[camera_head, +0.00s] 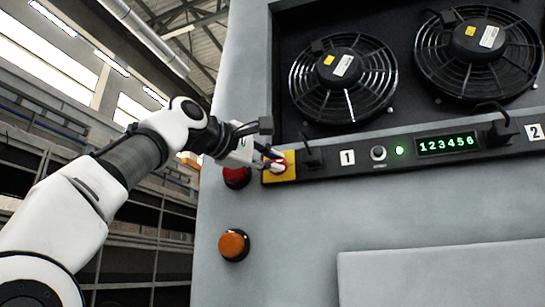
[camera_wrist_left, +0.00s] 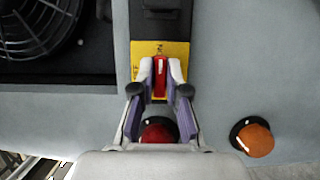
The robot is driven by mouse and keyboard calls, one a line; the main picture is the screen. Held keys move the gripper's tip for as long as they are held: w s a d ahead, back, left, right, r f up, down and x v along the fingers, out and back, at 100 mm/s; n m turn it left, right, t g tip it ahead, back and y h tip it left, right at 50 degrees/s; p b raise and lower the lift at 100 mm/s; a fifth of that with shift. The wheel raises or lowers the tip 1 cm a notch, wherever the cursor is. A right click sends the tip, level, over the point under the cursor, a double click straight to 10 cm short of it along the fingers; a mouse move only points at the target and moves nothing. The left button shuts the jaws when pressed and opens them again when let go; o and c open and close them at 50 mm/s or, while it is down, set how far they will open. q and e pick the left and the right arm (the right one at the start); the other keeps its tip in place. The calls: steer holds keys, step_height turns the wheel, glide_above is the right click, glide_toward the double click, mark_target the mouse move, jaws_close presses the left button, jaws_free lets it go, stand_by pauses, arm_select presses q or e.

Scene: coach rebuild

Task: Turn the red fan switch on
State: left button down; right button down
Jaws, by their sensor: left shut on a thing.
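The red fan switch (camera_head: 277,166) sits on a yellow plate (camera_head: 285,176) at the left end of the black panel strip. In the left wrist view the red switch (camera_wrist_left: 160,80) stands between the two fingertips, with the yellow plate (camera_wrist_left: 176,49) behind it. My left gripper (camera_head: 272,160) is shut on the switch; its fingers (camera_wrist_left: 160,74) close on both sides of the red handle. Fingers partly hide the switch in the head view. I cannot tell its on or off position. My right gripper is not in view.
A red round button (camera_head: 236,178) and an orange one (camera_head: 234,245) are on the grey panel close by. Two black fans (camera_head: 343,80) are above the strip. The lower grey panel is bare.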

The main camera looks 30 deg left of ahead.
arm_select(q)
steer(key=shift+f, duration=0.1)
steer(key=c, duration=1.2)
jaws_free()
steer(key=shift+a, duration=0.15)
